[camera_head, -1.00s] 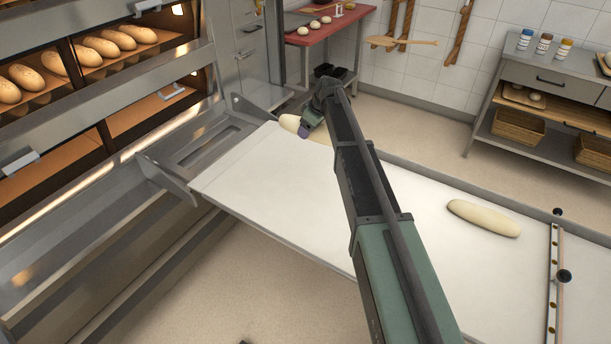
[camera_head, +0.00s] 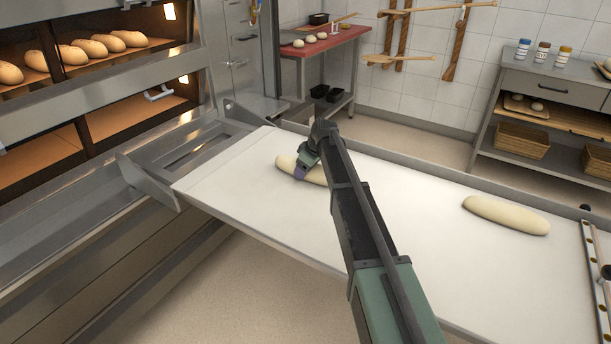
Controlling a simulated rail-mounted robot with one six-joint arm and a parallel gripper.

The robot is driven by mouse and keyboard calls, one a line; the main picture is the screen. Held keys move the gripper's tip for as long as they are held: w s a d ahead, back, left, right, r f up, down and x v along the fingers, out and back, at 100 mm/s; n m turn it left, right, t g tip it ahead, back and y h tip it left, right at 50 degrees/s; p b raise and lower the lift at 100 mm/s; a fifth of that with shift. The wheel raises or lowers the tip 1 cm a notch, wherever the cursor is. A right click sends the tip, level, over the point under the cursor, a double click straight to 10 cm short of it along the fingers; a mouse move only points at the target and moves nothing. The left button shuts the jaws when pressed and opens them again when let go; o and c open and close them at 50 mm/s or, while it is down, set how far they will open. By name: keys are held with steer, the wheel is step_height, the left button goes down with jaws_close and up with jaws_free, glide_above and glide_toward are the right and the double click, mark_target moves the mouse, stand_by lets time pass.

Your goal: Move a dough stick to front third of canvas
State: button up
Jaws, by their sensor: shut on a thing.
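A pale dough stick (camera_head: 286,163) is at the left part of the white canvas (camera_head: 240,190), partly hidden by my arm. My gripper (camera_head: 302,172) is shut on this dough stick from above. I cannot tell whether the stick touches the canvas or is held just over it. A second dough stick (camera_head: 506,215) lies on the right part of the canvas, apart from my gripper. The fingertips are small and mostly hidden behind the wrist.
Deck ovens with baked loaves (camera_head: 105,43) stand at the left, with a metal bracket (camera_head: 148,182) by the canvas end. A metal bar (camera_head: 597,270) crosses the canvas at the right. A red table (camera_head: 325,43) and a shelf unit (camera_head: 545,120) stand behind.

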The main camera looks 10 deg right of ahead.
steer(key=shift+f+b, duration=0.15)
steer(key=shift+b, duration=0.15)
steer(key=o, duration=1.1)
steer(key=p+v, duration=1.1)
steer(key=v, duration=0.1)
steer(key=shift+w+a, duration=0.15)
steer(key=shift+s+d+r+p, duration=0.2)
steer(key=shift+r+p, duration=0.2)
steer(key=shift+p, duration=0.1)
steer(key=s+a+m+g+h, duration=0.1)
steer(key=s+m, duration=0.3)
steer(key=s, duration=1.4)
steer(key=s+a+f+m+g+h, duration=0.1)
steer(key=s+m, duration=0.4)
steer(key=s, duration=1.4)
steer(key=shift+a+f+g+h, duration=0.3)
steer(key=shift+a+g+h, duration=0.25)
steer(key=shift+a, duration=0.4)
